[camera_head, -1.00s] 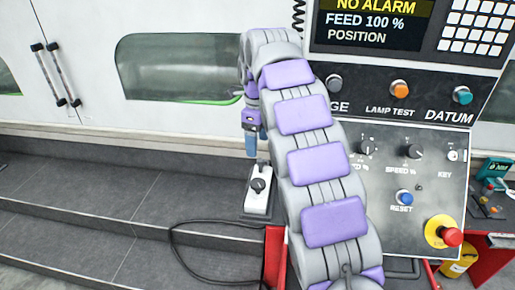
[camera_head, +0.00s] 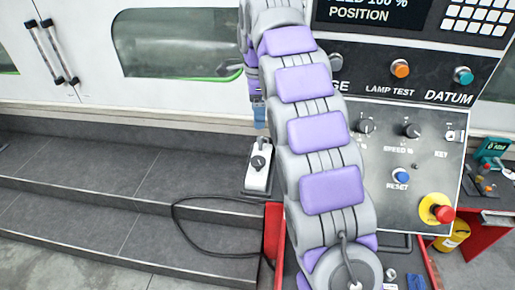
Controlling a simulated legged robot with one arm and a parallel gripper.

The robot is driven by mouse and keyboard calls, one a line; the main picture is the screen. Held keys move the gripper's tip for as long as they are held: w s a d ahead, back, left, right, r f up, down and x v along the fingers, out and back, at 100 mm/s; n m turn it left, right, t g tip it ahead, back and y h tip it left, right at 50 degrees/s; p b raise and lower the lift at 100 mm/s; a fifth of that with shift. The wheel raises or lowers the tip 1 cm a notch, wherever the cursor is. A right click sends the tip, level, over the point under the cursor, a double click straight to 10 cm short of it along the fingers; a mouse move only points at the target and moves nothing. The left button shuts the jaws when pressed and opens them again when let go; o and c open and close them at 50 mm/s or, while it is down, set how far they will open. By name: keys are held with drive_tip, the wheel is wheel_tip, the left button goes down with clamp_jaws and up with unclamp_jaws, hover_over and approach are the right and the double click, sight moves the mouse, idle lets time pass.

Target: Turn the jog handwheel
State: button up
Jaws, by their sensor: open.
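The jog handwheel is a small dark round knob (camera_head: 259,162) on a white upright pendant box (camera_head: 257,179). The box stands on a dark base on the upper step, left of the control panel. A black cable lies on the steps beside it. My gripper (camera_head: 259,117) hangs fingers down at the end of my purple and grey arm. Its blue fingers show just above the top of the pendant box in the picture, apart from the knob. It is open, with nothing seen between the fingers. The arm covers part of the view around it.
The control panel (camera_head: 420,180) with knobs, a blue reset button (camera_head: 400,176) and a red emergency stop (camera_head: 443,213) stands right of my arm. A red cart (camera_head: 273,235) is close on the right. The grey steps (camera_head: 100,170) at left are clear.

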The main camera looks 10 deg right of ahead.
drive_tip(key=n, duration=0.7)
drive_tip(key=n+b, duration=0.6)
drive_tip(key=n, duration=1.7)
hover_over(258, 160)
wheel_tip(258, 160, down, 7)
wheel_tip(258, 160, down, 10)
drive_tip(key=shift+w+f+b, duration=0.1)
drive_tip(key=shift+f+b, duration=0.1)
drive_tip(key=shift+b, duration=0.1)
drive_tip(key=c, duration=1)
